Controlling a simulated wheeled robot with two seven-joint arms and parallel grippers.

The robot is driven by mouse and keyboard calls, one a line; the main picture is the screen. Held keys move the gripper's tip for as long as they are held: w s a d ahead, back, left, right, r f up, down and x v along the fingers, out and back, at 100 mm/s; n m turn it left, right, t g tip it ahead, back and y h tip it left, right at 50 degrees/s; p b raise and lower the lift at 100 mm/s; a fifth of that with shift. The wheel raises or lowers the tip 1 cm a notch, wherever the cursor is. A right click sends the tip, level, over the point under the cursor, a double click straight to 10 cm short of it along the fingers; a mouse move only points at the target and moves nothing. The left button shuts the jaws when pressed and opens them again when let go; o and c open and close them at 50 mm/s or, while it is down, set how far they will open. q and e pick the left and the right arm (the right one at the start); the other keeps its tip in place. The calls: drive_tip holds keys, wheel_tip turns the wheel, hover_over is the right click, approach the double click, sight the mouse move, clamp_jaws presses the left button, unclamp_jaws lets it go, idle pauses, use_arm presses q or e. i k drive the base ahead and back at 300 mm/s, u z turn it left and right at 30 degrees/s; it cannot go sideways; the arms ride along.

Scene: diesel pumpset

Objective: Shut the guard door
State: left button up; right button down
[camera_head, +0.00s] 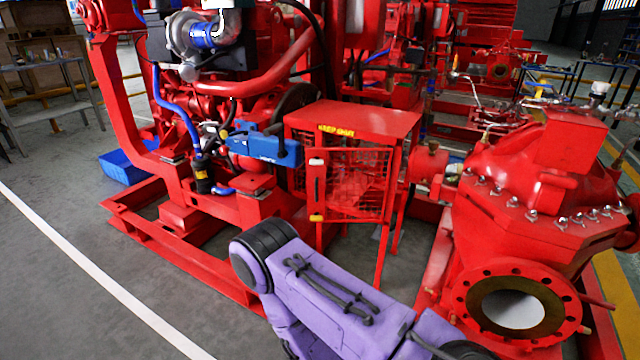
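The guard door (352,185) is a red mesh panel on the front of a red box-shaped guard (360,118) with a yellow "KEEP SHUT" label on its top front edge. Neither of my grippers shows. A purple link of my arm comes in from the bottom right, in front of the guard.
A red engine (250,75) on a red skid (150,235) stands left of the guard, with a blue unit (262,147) beside the guard. A red pump (520,215) with a round flange stands at the right. Grey floor (70,285) is free at the lower left.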

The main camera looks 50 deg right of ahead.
sight(316, 179)
drive_tip(key=k, duration=1)
drive_tip(key=z, duration=0.95)
drive_tip(key=i, duration=1.95)
drive_tip(key=u, duration=0.55)
